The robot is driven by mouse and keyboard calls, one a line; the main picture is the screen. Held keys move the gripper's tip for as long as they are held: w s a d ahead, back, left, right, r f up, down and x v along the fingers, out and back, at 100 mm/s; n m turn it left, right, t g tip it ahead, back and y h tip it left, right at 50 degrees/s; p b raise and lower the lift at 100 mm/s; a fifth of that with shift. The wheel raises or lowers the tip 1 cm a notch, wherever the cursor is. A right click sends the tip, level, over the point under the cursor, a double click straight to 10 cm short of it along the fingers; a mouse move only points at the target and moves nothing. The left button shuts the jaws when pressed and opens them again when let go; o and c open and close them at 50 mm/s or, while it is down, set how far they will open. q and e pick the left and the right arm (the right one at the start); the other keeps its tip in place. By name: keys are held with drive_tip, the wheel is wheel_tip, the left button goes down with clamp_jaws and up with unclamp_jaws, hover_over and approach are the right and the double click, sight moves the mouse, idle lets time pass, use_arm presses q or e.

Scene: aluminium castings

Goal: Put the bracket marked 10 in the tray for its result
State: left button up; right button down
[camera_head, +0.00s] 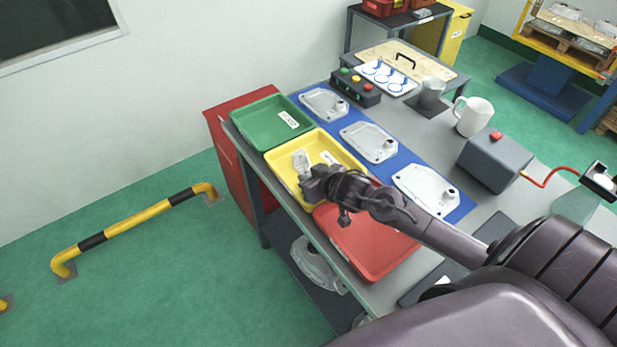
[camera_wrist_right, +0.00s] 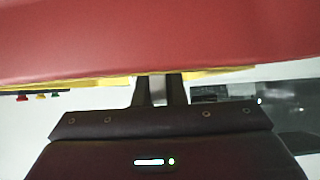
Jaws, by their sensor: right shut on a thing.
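A small pale grey metal bracket (camera_head: 301,159) is at the fingertips of my right gripper (camera_head: 306,174), over the yellow tray (camera_head: 275,165). My right gripper is shut on it. I cannot read any mark on it, and I cannot tell whether it touches the tray floor. In the right wrist view, a pale piece (camera_wrist_right: 158,88) shows between the two dark fingers. The green tray (camera_head: 264,109) lies behind the yellow one, and the red tray (camera_head: 372,249) lies in front, partly under my right arm. The green and yellow trays have white labels too small to read. My left gripper is not in view.
Several flat castings lie on the blue mat (camera_head: 403,157) right of the trays. A button box (camera_head: 355,87), metal cup (camera_head: 432,92), white mug (camera_head: 473,116) and grey box with a red button (camera_head: 497,160) stand behind and right.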

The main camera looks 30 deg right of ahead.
drive_tip(key=shift+f, duration=0.1)
drive_tip(key=c, duration=1.5)
unclamp_jaws()
drive_tip(key=shift+r, duration=0.2)
drive_tip(key=v, duration=1.2)
